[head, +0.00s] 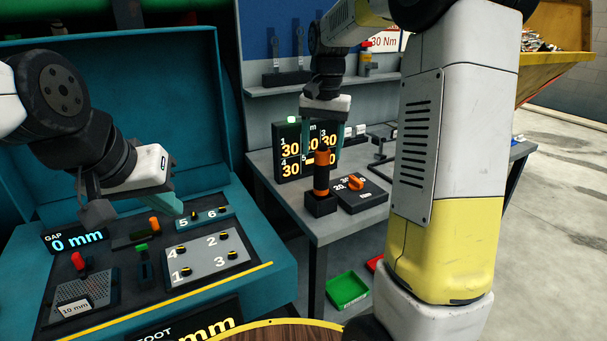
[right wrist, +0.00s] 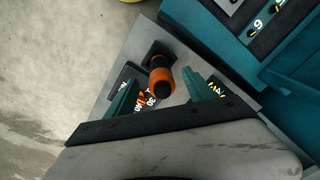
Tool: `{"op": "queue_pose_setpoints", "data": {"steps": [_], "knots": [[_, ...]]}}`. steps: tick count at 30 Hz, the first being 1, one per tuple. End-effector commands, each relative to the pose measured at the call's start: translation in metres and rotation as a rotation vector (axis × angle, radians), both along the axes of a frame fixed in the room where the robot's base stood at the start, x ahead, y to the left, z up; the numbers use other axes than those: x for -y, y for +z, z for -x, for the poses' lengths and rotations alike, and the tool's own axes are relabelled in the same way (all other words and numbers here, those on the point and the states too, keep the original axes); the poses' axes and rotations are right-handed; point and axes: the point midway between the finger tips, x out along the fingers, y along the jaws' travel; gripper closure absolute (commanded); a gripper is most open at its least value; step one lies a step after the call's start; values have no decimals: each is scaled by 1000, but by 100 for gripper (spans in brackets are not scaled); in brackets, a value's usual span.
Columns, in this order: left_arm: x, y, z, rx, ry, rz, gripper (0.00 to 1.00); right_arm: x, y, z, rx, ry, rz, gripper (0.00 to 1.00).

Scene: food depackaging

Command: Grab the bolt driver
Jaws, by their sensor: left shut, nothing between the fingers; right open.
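The bolt driver (head: 321,172), a black and orange cylinder, stands upright in a dark square base on the grey workbench. It also shows in the right wrist view (right wrist: 161,76), seen from above, between and beyond the teal fingers. My right gripper (head: 324,140) is open, pointing down around or just above the driver's top; contact cannot be told. Its fingers also show in the right wrist view (right wrist: 165,92), one on each side of the driver. My left gripper (head: 172,205) is shut and empty above the teal console.
The teal console (head: 275,275) has numbered sockets and a gap display (head: 75,240). Beside the driver are a torque dial box (head: 365,197) and a number display (head: 290,150). A green bin (head: 347,290) sits low by the bench. My right arm hides much of the right side.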

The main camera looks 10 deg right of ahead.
Motion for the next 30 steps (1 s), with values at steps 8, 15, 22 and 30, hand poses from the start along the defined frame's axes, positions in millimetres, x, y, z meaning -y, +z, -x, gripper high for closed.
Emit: {"op": "queue_pose_setpoints", "data": {"steps": [8, 15, 22, 30], "knots": [[0, 0, 0, 0, 0, 0, 100, 0, -16, -17, -42, -37, 20, 38], [0, 0, 0, 0, 0, 0, 100, 1, -42, -16, -43, -38, 22, 38], [0, 0, 0, 0, 0, 0, 100, 6, -75, -11, -43, -38, 22, 38], [0, 0, 0, 0, 0, 0, 100, 6, -91, -13, -38, -37, 21, 38]]}}
